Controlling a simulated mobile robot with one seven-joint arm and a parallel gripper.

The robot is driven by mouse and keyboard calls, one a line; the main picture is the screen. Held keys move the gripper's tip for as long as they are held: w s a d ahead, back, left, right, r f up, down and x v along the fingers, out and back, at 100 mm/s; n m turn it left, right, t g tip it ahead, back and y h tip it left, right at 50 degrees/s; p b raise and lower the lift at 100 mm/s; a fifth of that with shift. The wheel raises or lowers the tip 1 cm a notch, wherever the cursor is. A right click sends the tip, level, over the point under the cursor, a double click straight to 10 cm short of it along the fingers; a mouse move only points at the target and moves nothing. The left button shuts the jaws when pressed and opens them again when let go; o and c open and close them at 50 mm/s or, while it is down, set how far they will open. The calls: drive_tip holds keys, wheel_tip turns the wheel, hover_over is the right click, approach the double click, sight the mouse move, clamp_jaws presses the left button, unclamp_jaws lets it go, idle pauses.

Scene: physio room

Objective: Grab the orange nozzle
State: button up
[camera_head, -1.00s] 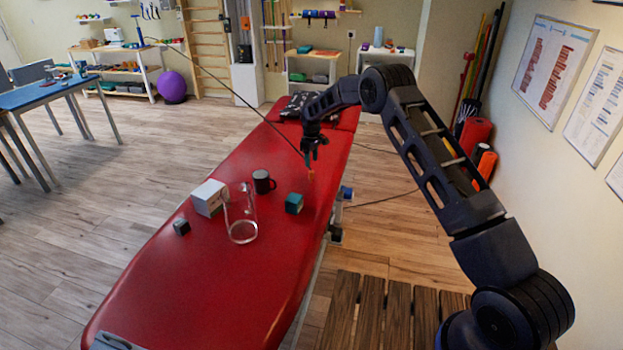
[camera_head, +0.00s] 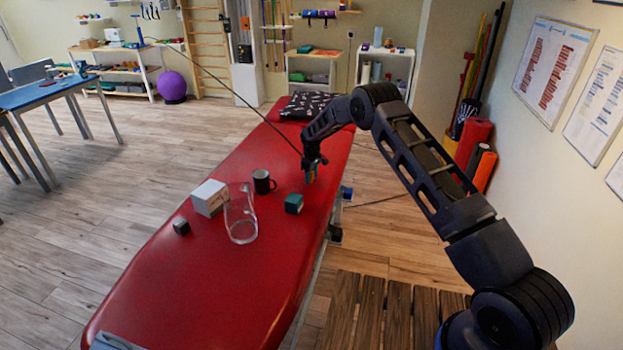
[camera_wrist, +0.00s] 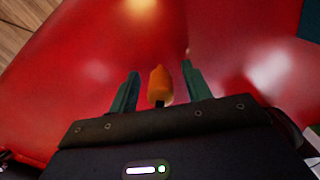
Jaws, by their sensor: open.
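The orange nozzle (camera_wrist: 160,85) is a small orange piece with a dark lower end on the red padded table. In the wrist view it sits between the two green fingers of my gripper (camera_wrist: 158,90), with a gap on each side. My gripper is open. In the head view my gripper (camera_head: 311,172) is low over the table, behind the teal box, and the nozzle is mostly hidden by it.
On the red table (camera_head: 215,285) stand a teal box (camera_head: 294,203), a dark mug (camera_head: 263,182), a clear glass container (camera_head: 240,218), a white box (camera_head: 209,197) and a small dark cube (camera_head: 181,226). A patterned pillow (camera_head: 304,105) lies at the far end.

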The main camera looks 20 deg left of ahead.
clamp_jaws()
